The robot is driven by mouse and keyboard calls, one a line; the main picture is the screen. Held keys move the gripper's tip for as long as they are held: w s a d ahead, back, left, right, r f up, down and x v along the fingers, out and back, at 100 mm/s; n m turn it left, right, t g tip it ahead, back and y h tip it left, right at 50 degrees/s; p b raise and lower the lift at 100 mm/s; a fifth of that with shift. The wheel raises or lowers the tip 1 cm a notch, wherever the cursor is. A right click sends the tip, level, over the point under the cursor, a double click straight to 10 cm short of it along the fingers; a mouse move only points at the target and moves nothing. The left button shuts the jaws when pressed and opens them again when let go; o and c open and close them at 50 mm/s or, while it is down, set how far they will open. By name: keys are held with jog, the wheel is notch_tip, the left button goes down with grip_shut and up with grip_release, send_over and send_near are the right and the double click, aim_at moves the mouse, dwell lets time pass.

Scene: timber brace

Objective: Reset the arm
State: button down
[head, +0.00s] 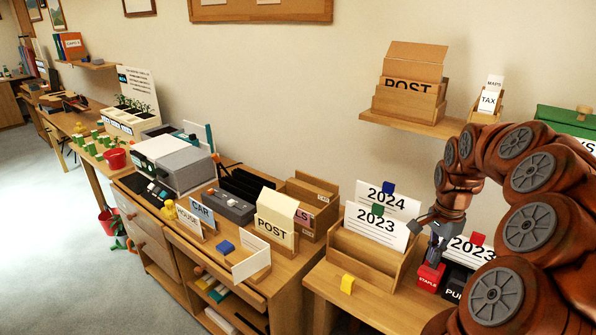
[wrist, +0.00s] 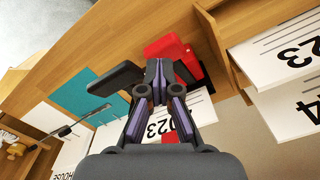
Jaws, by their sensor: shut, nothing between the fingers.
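My brown arm comes in from the right in the head view and bends down over the right-hand desk. My gripper (head: 437,238) hangs just above a red box marked STAPLE (head: 430,277). In the wrist view my gripper (wrist: 160,75) has its fingers together with nothing between them. I cannot tell whether the fingers touch the red box.
A wooden file holder (head: 368,254) with cards 2024 (head: 388,203) and 2023 (head: 376,226) stands left of my gripper. A black box (head: 456,284) sits beside the red one. Above is a shelf (head: 410,123) with a POST box (head: 408,100). Floor at left (head: 50,220) is clear.

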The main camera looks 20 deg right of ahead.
jog(key=s+a+r+n, duration=0.3)
jog(key=a+n, duration=0.2)
jog(key=a, duration=0.5)
jog(key=s+a+r+n, duration=0.2)
jog(key=a+n, duration=0.2)
jog(key=a, duration=0.7)
jog(key=s+a+f+n+g, duration=0.1)
jog(key=s+a+n, duration=0.3)
jog(key=s, duration=0.5)
jog(key=s+a+f+n, duration=0.1)
jog(key=s+a+n, duration=0.3)
jog(key=s, duration=0.5)
jog(key=shift+a+g+p, duration=0.3)
jog(key=shift+a+g, duration=0.1)
jog(key=shift+a, duration=0.8)
jog(key=shift+f, duration=0.1)
